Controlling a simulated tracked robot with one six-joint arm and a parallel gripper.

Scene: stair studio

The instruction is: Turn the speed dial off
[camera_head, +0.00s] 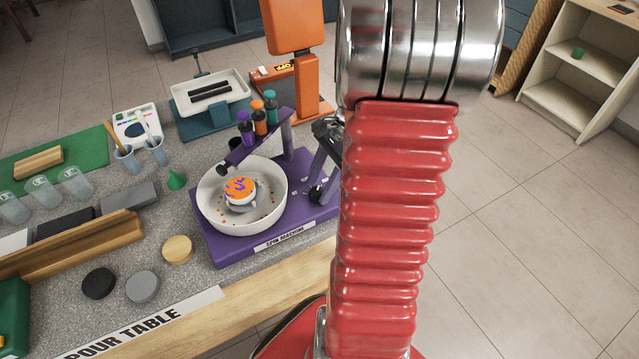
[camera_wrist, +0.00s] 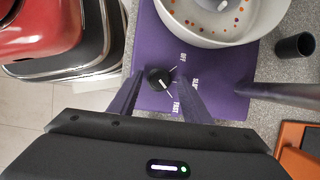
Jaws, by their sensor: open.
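The speed dial (camera_wrist: 159,79) is a small black knob with a white pointer mark, on the purple spin machine base (camera_wrist: 150,45). White OFF, SLOW and FAST labels are printed to its right in the wrist view; I cannot tell surely which one the pointer faces. My gripper (camera_wrist: 159,76) is open, with one finger on each side of the dial and gaps between; whether a finger touches it is unclear.
A white bowl (camera_head: 278,212) on the machine holds an orange-and-purple painted piece (camera_head: 241,190). A post with paint bottles (camera_head: 259,118) rises behind it. A black cup (camera_wrist: 294,46) stands near the bowl. An orange stand (camera_head: 306,85) is behind. Open floor lies to the right.

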